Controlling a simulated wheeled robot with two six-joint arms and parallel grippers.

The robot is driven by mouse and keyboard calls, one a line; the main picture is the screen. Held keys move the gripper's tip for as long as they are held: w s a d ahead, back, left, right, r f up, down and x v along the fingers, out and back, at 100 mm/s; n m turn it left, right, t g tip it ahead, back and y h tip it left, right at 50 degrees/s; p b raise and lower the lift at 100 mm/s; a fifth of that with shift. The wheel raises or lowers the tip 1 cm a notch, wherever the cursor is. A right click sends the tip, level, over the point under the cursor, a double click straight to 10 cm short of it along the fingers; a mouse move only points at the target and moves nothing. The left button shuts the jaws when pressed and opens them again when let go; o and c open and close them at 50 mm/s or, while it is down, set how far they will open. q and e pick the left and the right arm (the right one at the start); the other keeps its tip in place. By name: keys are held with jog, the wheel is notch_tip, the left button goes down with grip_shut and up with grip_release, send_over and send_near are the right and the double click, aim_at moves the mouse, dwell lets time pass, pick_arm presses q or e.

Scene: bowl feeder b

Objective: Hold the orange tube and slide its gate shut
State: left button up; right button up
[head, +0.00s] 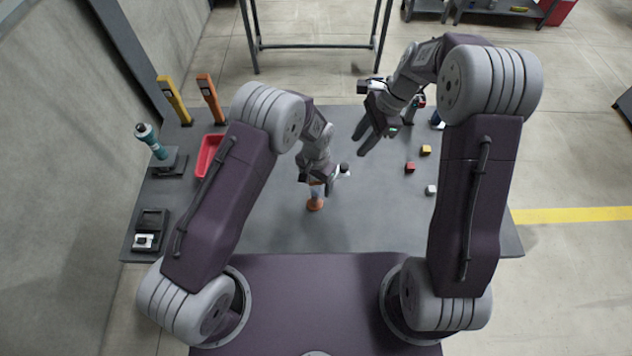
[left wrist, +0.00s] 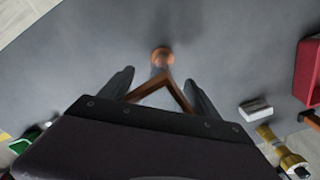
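A small upright piece with an orange round foot (head: 315,204) and a pale middle stands near the centre of the table, under my left gripper (head: 316,184). In the left wrist view its copper-coloured foot (left wrist: 162,55) shows ahead of the fingers. A brown V-shaped part (left wrist: 152,90) lies between the fingers of my left gripper (left wrist: 158,76), which are spread apart. Whether they touch the piece is unclear. A taller orange upright (head: 209,97) stands at the back left. I cannot make out a gate. My right gripper (head: 370,138) is open and empty above the back of the table.
A yellow upright (head: 173,99), a red tray (head: 206,157), a teal-topped device (head: 153,142) and a black device (head: 153,222) are at the left. Red (head: 409,168), yellow (head: 426,150) and white (head: 431,189) blocks lie at the right. The front middle is clear.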

pick_arm(q)
grip_shut()
pick_arm(e)
jog(key=c, duration=0.4)
jog(key=shift+s+r+n+g, duration=0.25)
jog(key=shift+s+n+g, duration=0.05)
jog(key=shift+s+n, duration=0.2)
grip_shut()
jog(key=w+d+n+g, duration=0.1)
jog(key=w+d+n, duration=0.35)
jog(key=w, duration=0.25)
jog(key=s+a+f, duration=0.4)
jog(key=a+f, duration=0.1)
jog(key=f, duration=0.4)
jog(key=shift+s+f+h, duration=0.2)
jog(key=shift+h, duration=0.2)
